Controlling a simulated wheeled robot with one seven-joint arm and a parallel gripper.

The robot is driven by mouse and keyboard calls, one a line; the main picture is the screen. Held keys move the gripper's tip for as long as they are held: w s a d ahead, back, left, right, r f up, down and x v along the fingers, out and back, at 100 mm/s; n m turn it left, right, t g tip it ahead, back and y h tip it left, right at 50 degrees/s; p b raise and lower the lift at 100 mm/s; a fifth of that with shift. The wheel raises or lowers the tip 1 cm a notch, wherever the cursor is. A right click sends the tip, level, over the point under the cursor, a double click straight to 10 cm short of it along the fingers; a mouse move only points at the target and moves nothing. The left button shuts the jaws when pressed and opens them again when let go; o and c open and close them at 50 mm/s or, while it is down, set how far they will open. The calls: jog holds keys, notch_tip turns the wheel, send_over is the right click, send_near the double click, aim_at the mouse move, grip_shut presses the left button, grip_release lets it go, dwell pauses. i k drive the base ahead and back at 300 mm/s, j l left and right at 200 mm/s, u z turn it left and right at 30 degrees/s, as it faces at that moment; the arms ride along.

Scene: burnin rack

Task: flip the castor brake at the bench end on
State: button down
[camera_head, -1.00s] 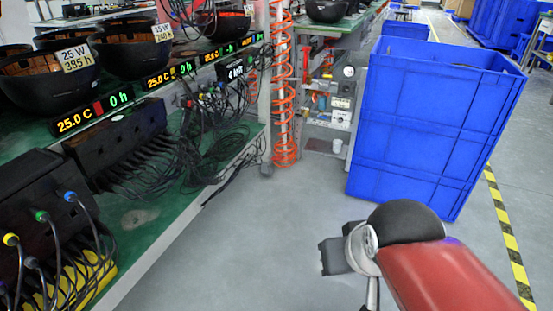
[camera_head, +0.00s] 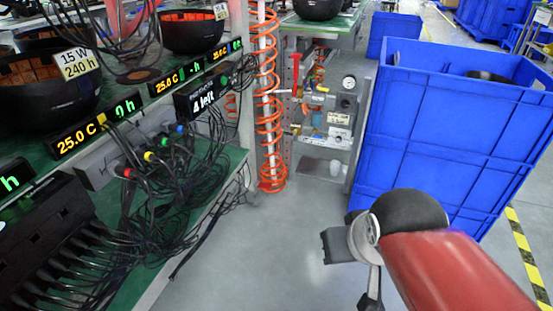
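The castor brake cannot be made out. A small grey foot (camera_head: 252,198) shows low at the end of the green bench (camera_head: 190,235), beside the orange coiled hose, too small to tell whether it is a castor or how a brake on it stands. My red arm comes in from the lower right. My gripper (camera_head: 345,262) is partly seen at its end, in front of the blue crate and over open floor. It is well apart from the bench end. Its fingers do not show clearly, and I see nothing held.
A tall blue crate (camera_head: 440,130) stands at the right, close behind my arm. Black cables (camera_head: 165,200) hang over the bench edge. Grey floor (camera_head: 270,255) between bench and crate is clear.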

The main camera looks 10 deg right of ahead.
aim_at(262, 185)
jog(key=i+j+z, duration=0.2)
jog(key=i, duration=1.2)
jog(key=l, duration=0.1)
